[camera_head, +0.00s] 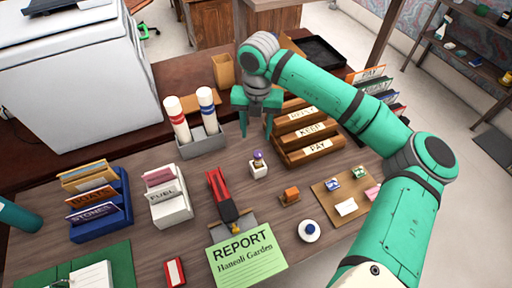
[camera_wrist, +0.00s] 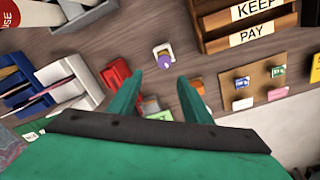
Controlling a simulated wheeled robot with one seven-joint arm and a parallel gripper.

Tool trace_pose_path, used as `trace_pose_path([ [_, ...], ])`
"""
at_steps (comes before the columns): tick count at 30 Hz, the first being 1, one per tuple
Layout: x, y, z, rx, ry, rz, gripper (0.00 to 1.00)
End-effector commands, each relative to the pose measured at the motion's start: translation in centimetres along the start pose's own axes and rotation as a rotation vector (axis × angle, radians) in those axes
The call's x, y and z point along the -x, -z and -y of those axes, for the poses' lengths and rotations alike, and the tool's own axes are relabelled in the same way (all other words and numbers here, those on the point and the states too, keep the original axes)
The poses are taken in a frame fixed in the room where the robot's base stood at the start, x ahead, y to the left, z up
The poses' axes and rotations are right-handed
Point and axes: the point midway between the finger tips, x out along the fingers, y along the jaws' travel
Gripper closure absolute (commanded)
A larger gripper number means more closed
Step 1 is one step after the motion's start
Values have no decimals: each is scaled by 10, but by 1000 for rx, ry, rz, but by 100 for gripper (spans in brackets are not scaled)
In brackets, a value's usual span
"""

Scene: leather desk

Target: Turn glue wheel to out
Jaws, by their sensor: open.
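No part in view is clearly labelled as the glue wheel. A small white block with a purple, yellow-marked knob (camera_head: 258,165) stands mid-desk; the knob also shows in the wrist view (camera_wrist: 165,60), just beyond my fingertips. A white disc with a blue centre (camera_head: 309,231) lies nearer the front. Two upright tubes, one red-banded (camera_head: 177,119) and one blue-banded (camera_head: 207,109), stand in a grey holder (camera_head: 205,143). My gripper (camera_head: 256,134) is open and empty above the desk, fingers pointing down, behind the purple-knobbed block. It shows in the wrist view (camera_wrist: 174,76).
Wooden trays labelled KEEP and PAY (camera_head: 310,149) stand right of my gripper. A red stapler-like tool (camera_head: 221,197) and green REPORT sheet (camera_head: 245,256) lie in front. A card board (camera_head: 345,192) lies right; blue (camera_head: 100,214) and white (camera_head: 171,208) file holders stand left.

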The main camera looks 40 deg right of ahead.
Motion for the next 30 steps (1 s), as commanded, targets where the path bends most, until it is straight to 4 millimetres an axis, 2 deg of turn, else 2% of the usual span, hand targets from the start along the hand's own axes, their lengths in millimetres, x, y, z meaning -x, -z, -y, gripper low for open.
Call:
trace_pose_path([
  [5, -7, -3, 8, -15, 25, 8, 55],
  [14, -57, -2, 4, -7, 22, 4, 55],
  [21, -92, -4, 10, -14, 22, 6, 55],
  [30, -106, -4, 12, -18, 22, 8, 55],
])
